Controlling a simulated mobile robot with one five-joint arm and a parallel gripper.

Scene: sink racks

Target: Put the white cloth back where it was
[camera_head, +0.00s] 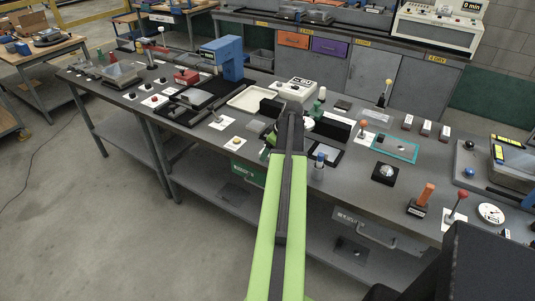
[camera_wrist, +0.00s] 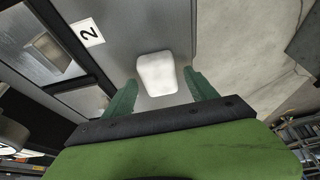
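A small white block-like piece, apparently the folded white cloth (camera_wrist: 156,74), lies on a grey surface in the wrist view. My gripper (camera_wrist: 160,88) has its two green fingers spread wide, one on each side of the cloth's near end. Gaps show between the cloth and both fingers, and nothing is held. In the head view my arm reaches over the middle of the workbench (camera_head: 222,145) and hides most of the gripper. I cannot make out the cloth for certain there.
In the wrist view a "2" label (camera_wrist: 88,32) and a dark-framed tray with a metal block (camera_wrist: 48,50) lie left of the cloth. In the head view a cream tray (camera_head: 250,100), a white control box (camera_head: 294,91) and a blue machine (camera_head: 228,60) crowd the bench.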

